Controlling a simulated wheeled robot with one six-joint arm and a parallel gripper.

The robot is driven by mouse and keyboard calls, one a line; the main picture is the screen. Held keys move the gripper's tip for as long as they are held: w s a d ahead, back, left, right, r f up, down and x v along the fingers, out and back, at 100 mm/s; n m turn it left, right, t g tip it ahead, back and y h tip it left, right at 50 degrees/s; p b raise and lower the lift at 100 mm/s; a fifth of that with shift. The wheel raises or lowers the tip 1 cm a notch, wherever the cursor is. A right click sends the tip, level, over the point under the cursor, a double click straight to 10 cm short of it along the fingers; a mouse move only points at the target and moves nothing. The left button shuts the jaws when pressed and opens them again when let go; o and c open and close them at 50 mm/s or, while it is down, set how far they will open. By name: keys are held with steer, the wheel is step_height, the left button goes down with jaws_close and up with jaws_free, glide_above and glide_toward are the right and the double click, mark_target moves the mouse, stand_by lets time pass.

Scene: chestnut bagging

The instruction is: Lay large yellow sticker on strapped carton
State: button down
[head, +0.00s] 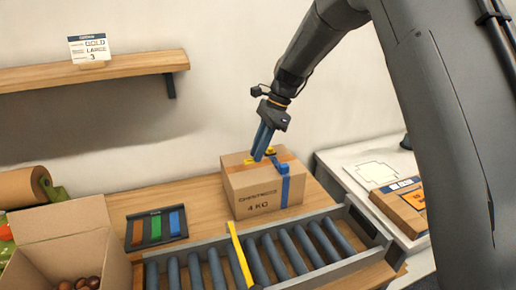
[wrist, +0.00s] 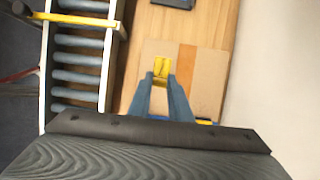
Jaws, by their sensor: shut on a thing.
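The brown carton (head: 258,190) stands on the wooden bench, marked 4 KG on its front. A blue strap (head: 285,188) runs down its right part, and an orange-brown tape strip (wrist: 187,68) crosses its top in the wrist view. My gripper (head: 260,157) points down at the carton's top. Its blue fingers are shut on the yellow sticker (wrist: 161,70), which lies between and beyond the fingertips in the wrist view. Yellow also shows beside the fingertips in the head view. I cannot tell whether the sticker touches the cardboard.
A roller conveyor (head: 345,243) with a yellow bar (head: 240,256) lies in front. A dark tray with coloured strips (head: 157,228) and an open box of chestnuts (head: 62,238) are left. A shelf card (head: 89,47) reads GOLD, LARGE, 3. A white side table (head: 345,162) stands right.

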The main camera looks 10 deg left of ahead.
steer(key=shift+f+b, duration=1.4)
steer(key=shift+f, duration=1.45)
steer(key=shift+p, duration=0.3)
steer(key=c, duration=1.6)
jaws_free()
steer(key=shift+o, duration=0.2)
steer(key=shift+r, duration=0.15)
steer(key=shift+r+p, duration=2.4)
steer(key=shift+r, duration=1)
steer(key=shift+s, duration=0.1)
